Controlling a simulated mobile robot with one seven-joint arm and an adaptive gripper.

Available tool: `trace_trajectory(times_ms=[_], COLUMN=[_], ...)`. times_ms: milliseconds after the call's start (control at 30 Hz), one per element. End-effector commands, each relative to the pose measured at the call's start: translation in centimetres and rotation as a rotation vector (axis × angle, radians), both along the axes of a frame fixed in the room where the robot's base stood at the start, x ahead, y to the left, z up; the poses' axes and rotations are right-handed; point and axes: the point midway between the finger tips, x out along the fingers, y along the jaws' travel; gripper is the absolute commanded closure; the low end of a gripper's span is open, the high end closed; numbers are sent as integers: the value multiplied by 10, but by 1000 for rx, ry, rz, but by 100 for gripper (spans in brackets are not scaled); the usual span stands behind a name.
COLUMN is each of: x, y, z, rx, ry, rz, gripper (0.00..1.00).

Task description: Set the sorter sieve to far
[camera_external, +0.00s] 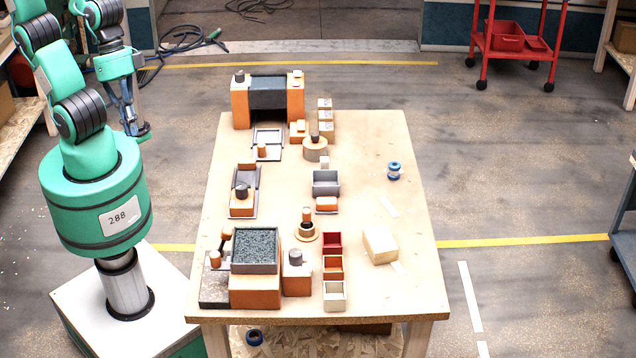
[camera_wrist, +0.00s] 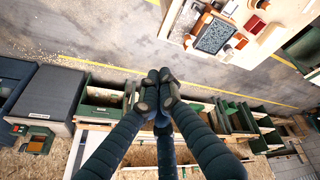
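What looks like the sorter is an orange unit (camera_external: 255,290) at the front left of the table, topped by a tray of dark speckled grit (camera_external: 255,247). I cannot tell for sure which part is the sieve. A knobbed lever (camera_external: 226,236) and an orange knob (camera_external: 215,259) stand at its left, and a grey knob (camera_external: 296,257) at its right. The speckled tray also shows in the wrist view (camera_wrist: 214,36). My gripper (camera_external: 143,132) hangs left of the table, well apart from the unit. In the wrist view its fingertips (camera_wrist: 158,88) are together, with nothing visible between them.
The right side is mostly clear. A red cart (camera_external: 508,42) stands behind.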

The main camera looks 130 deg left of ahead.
Motion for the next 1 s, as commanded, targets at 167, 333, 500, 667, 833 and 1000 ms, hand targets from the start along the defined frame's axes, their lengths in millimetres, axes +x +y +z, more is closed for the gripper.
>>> trace_trajectory(times_ms=[167, 333, 500, 667, 833, 1000], x=[20, 40, 60, 77, 94, 109], y=[9, 20, 34, 51, 74, 100], z=[-34, -63, -94, -124, -157, -192], rx=[-142, -281, -420, -552, -693, -838], ry=[97, 179, 259, 330, 403, 471], rz=[195, 390, 591, 783, 992, 1203], gripper=[100, 100, 100, 100, 100, 100])
